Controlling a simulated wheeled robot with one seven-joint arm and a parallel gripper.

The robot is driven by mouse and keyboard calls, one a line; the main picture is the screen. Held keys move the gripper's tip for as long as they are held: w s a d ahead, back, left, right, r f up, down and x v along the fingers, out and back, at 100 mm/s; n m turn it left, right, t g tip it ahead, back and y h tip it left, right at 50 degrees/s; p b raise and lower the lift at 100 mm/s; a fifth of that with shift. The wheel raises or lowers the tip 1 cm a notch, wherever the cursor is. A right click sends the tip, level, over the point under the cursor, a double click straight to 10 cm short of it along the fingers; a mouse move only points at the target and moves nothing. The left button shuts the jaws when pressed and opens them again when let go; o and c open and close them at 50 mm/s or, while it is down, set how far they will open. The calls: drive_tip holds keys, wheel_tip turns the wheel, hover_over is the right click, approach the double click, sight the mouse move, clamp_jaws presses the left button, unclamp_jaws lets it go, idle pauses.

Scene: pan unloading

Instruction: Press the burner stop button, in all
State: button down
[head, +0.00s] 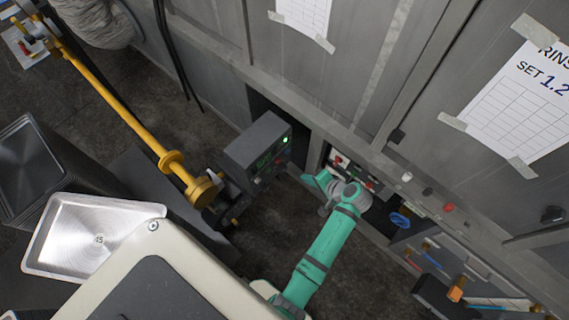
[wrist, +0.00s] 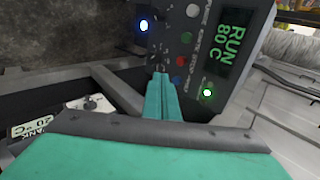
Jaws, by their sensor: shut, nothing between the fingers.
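A dark grey control box (head: 255,146) with a lit green lamp stands left of my gripper in the head view. In the wrist view its face (wrist: 207,58) shows a green display (wrist: 230,40) reading RUN 80 C. I cannot read a label naming the burner stop button. My green gripper (wrist: 162,76) is shut and empty, its fingertips in front of the box face near these buttons. Whether they touch it I cannot tell. The gripper also shows in the head view (head: 314,182).
A wall panel (head: 343,160) with red and white controls lies behind my arm. A yellow pipe (head: 125,113) runs to the box's left. A metal pan (head: 75,258) stands at lower left.

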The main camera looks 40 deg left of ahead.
drive_tip(key=shift+w+a+r+g, duration=0.2)
drive_tip(key=shift+w+a+r, duration=0.1)
drive_tip(key=shift+r, duration=0.15)
drive_tip(key=shift+w+a+r+g, duration=0.2)
drive_tip(key=shift+w+r, duration=0.05)
drive_tip(key=shift+r, duration=0.15)
drive_tip(key=shift+f, duration=0.1)
approach(278, 161)
drive_tip(key=a+f, duration=0.3)
drive_tip(key=f, duration=0.2)
drive_tip(key=shift+w+a+f, duration=0.2)
drive_tip(key=shift+w+a, duration=0.05)
drive_tip(key=shift+a, duration=0.1)
